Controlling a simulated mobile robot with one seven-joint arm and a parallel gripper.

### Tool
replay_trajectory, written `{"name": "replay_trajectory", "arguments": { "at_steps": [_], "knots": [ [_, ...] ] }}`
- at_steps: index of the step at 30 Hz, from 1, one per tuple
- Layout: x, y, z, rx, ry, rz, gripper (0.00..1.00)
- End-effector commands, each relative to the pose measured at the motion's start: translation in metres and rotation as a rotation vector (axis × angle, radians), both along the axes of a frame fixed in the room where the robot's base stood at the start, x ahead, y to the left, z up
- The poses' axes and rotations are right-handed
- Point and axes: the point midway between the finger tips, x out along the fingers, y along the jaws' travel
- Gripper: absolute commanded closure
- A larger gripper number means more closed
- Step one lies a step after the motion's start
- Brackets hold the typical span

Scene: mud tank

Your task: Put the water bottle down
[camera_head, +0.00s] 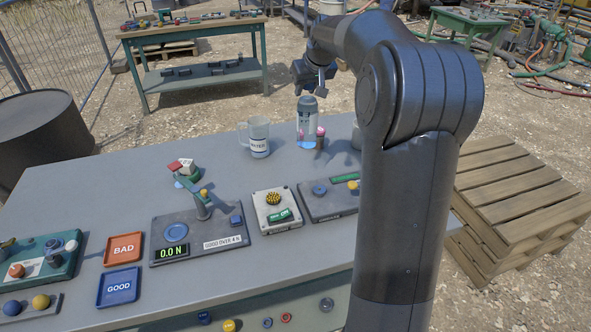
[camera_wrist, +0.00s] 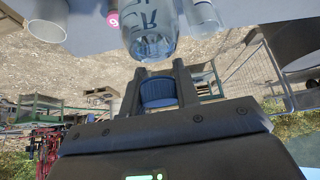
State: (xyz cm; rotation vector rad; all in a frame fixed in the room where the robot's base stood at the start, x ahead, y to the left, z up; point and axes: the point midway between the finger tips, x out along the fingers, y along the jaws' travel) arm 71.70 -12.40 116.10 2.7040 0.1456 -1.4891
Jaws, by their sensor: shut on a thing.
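The water bottle (camera_head: 307,112) is a clear blue-grey bottle with lettering, upright at the far side of the grey table (camera_head: 75,185). In the wrist view its lettered body (camera_wrist: 150,35) shows at the top, with its blue cap (camera_wrist: 158,92) between my fingers. My gripper (camera_head: 318,84) is shut on the cap from above; it also shows in the wrist view (camera_wrist: 158,88). The bottle's base is partly hidden by small pink-topped items, and I cannot tell whether it touches the table. A blue patch (camera_head: 306,145) shows under it.
A jug marked WATER (camera_head: 258,140) stands just left of the bottle. The table's back left is clear.

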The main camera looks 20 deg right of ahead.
Motion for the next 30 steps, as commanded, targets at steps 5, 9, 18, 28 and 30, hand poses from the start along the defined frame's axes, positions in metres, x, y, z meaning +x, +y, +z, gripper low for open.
{"name": "replay_trajectory", "arguments": {
  "at_steps": [5,9,18,28,30],
  "knots": [
    [-0.021,-0.041,-0.005,0.0,-0.001,-0.069,1.0],
    [-0.032,-0.059,-0.008,-0.002,-0.002,-0.1,1.0],
    [-0.024,-0.051,-0.023,0.001,0.0,-0.112,1.0],
    [0.015,-0.001,-0.061,0.0,0.001,-0.11,1.0],
    [0.023,0.008,-0.069,-0.001,0.001,-0.111,1.0]
  ]
}}
